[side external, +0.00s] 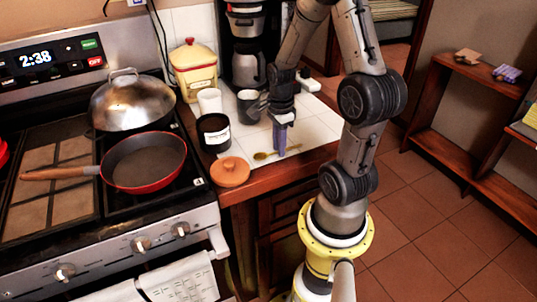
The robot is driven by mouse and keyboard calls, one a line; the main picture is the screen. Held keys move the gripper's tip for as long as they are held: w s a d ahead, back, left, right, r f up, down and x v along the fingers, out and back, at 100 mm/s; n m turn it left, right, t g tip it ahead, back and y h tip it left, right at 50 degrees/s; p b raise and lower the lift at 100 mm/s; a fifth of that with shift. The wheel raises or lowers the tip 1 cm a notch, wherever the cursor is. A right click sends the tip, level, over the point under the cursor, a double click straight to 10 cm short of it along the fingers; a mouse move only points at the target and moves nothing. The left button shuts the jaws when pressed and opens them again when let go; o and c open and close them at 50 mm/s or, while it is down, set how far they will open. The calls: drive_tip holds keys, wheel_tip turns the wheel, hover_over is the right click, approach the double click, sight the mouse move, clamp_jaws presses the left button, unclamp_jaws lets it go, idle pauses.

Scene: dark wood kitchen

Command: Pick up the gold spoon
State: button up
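The gold spoon (264,155) lies flat on the white tiled counter (239,168), near its front edge. Its bowl is at the left end and its handle runs to the right. My gripper (280,151) points straight down at the spoon, with the fingertips at or just above its handle. The fingers look close together from this side, and I cannot tell whether they are apart or touching the spoon. Part of the spoon is hidden behind the fingers.
A black canister (212,133), a terracotta lid (233,172), a white cup (209,101) and a dark mug (248,106) stand left of my gripper. A coffee maker (247,45) and yellow jar (193,69) are behind. The stove with a red pan (144,162) is at left.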

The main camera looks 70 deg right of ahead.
clamp_jaws()
drive_tip(key=shift+r, duration=0.1)
drive_tip(key=shift+r, duration=0.25)
drive_tip(key=r, duration=0.3)
drive_tip(key=shift+s+a+r, duration=0.25)
drive_tip(key=shift+r, duration=0.15)
drive_tip(key=s+a+r, duration=0.8)
drive_tip(key=s+a, duration=0.1)
drive_tip(key=shift+s+a+r, duration=0.15)
drive_tip(key=shift+a+r, duration=0.1)
drive_tip(key=shift+r, duration=0.15)
